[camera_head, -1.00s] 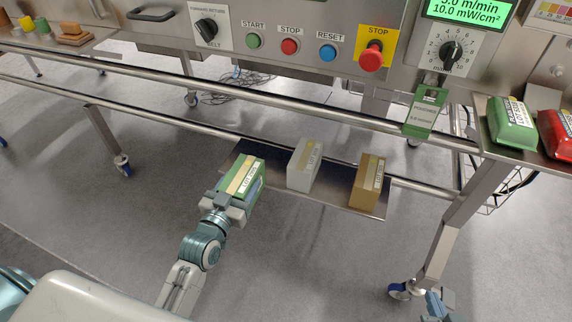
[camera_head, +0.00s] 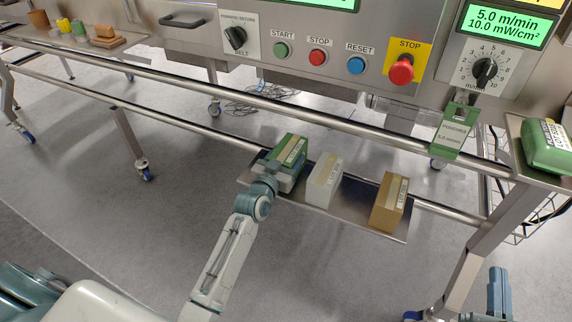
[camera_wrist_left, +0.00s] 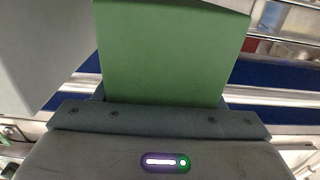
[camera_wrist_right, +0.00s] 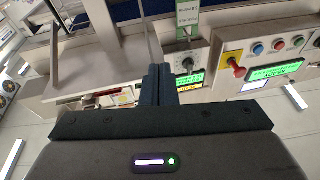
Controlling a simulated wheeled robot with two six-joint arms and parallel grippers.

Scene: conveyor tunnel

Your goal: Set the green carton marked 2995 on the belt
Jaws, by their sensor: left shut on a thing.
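My left gripper (camera_head: 268,183) is shut on the green carton (camera_head: 291,150), which has a yellow band and a white label too small to read. The carton appears over the left end of the low shelf, close to the steel rail; I cannot tell its exact height. The left wrist view shows the carton's plain green face (camera_wrist_left: 170,55) filling the space ahead of the jaws. Blue belt surface (camera_wrist_left: 275,76) shows behind it there. My right gripper (camera_wrist_right: 158,84) is shut and empty; it also shows at the lower right of the head view (camera_head: 499,290).
The low shelf (camera_head: 340,212) also holds a grey-white carton (camera_head: 322,181) and a brown carton (camera_head: 388,203). Steel rails (camera_head: 200,85) run above it. A panel with buttons and a red stop knob (camera_head: 401,69) stands behind. A green pack (camera_head: 546,147) lies at right.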

